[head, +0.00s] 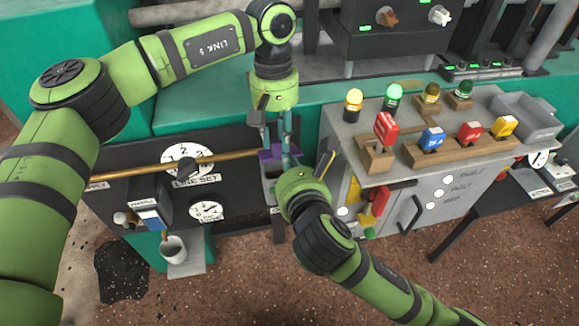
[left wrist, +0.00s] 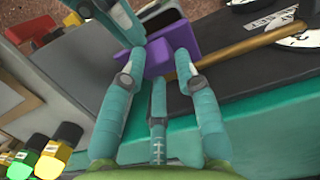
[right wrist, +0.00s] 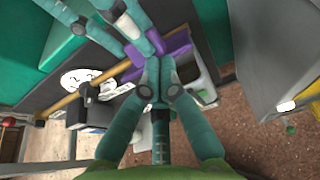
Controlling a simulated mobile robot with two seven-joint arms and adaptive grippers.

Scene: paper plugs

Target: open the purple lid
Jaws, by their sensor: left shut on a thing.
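The purple lid (head: 268,154) is on a small pale box (head: 271,170) at the front of the teal machine. In the left wrist view the lid (left wrist: 186,42) appears tilted up, with the box's dark opening (left wrist: 160,17) beyond it. My left gripper (head: 284,150) reaches down from above; its fingers (left wrist: 158,66) are shut on the lid's purple tab. My right gripper (head: 296,168) comes from below right. In the right wrist view its fingertips (right wrist: 159,66) are together, close beside the lid and box. The fingers partly hide the lid.
A brown rod (head: 135,170) runs across the dark panel left of the lid, near the LINE SET dial (head: 187,160). A grey cabinet (head: 400,180) with coloured switches and lamps stands close on the right. A white cup (head: 173,249) sits lower left.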

